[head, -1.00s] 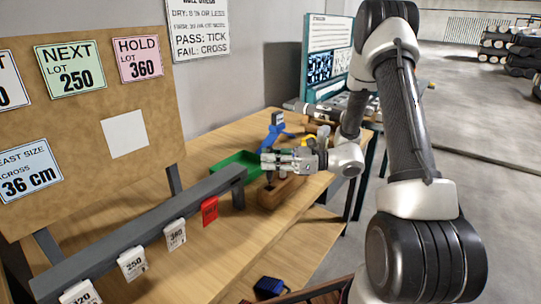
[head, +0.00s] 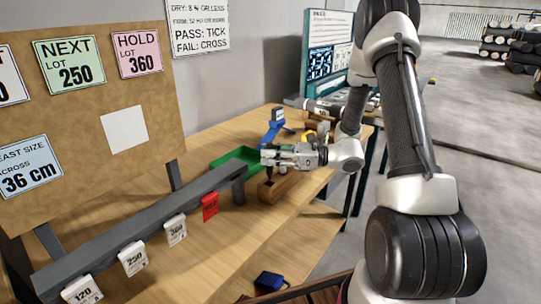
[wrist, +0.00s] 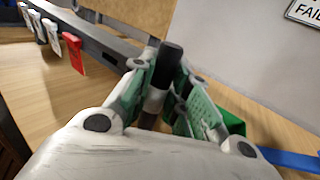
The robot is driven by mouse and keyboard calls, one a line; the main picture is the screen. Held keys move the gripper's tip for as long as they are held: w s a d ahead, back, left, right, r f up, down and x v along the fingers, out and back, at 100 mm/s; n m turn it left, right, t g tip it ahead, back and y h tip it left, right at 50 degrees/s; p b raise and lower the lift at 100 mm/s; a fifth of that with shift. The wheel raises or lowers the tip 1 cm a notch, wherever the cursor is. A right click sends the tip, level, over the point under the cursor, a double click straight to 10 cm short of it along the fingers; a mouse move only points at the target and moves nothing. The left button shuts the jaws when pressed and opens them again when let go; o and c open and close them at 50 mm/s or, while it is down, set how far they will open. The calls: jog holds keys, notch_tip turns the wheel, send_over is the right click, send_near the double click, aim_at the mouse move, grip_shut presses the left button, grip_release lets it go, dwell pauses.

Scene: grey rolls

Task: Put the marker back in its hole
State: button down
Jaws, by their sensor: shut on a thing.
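My gripper (head: 270,155) is shut on a dark marker (wrist: 170,66), which stands roughly upright between the green-padded fingers in the wrist view. In the head view the gripper is over a brown wooden block (head: 284,187) on the table. The marker's dark lower end (head: 269,172) shows below the fingers, at the block's left part. I cannot tell whether its tip is in a hole or just above or in front of the block. The hole itself is not visible.
A grey rail (head: 130,235) with hanging white tags and a red tag (head: 210,207) runs along the left. A green tray (head: 238,155) and a blue stand (head: 277,125) are behind the gripper. Bare tabletop (head: 225,245) lies in front.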

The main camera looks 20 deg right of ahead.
aim_at(271, 173)
jog(key=shift+f, duration=3.35)
jog(key=c, duration=1.3)
grip_release()
jog(key=v, duration=1.2)
